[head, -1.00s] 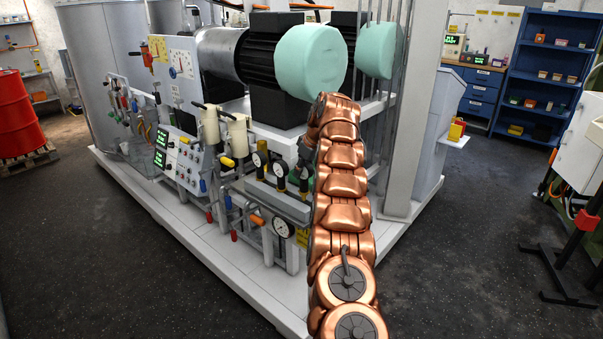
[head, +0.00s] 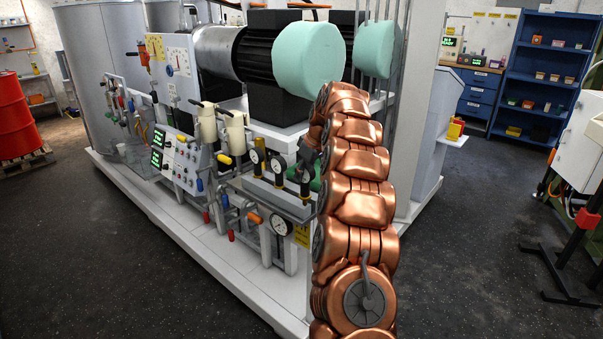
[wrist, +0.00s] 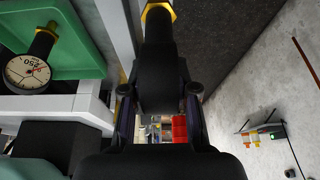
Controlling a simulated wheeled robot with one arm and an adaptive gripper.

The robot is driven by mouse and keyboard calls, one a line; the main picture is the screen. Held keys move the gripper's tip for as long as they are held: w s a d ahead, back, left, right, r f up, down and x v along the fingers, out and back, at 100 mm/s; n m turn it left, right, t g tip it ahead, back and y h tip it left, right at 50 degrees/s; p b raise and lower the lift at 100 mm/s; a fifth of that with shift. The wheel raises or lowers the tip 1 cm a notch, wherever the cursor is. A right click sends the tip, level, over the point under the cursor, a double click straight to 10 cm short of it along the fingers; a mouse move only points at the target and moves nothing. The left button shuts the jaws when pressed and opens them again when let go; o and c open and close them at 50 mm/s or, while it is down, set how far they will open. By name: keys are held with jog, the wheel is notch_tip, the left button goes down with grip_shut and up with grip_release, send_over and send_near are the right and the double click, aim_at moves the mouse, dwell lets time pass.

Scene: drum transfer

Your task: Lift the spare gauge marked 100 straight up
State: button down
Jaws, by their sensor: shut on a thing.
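My gripper (wrist: 159,92) is shut on a gauge (wrist: 158,22) with a black body and a gold hex fitting, in the middle of the wrist view. The held gauge's dial does not show, so its marking cannot be read. In the head view my gripper (head: 308,152) is small and partly hidden by my arm, beside the green tray (head: 316,183).
A green-capped motor (head: 308,60) is above my gripper. Dark floor (head: 470,240) is open at right.

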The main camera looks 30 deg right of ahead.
aim_at(308, 185)
jog(key=s+a+r+b, duration=0.1)
jog(key=s+a+b, duration=0.2)
jog(key=s, duration=0.6)
jog(key=shift+a+r, duration=0.35)
jog(key=shift+a, duration=0.1)
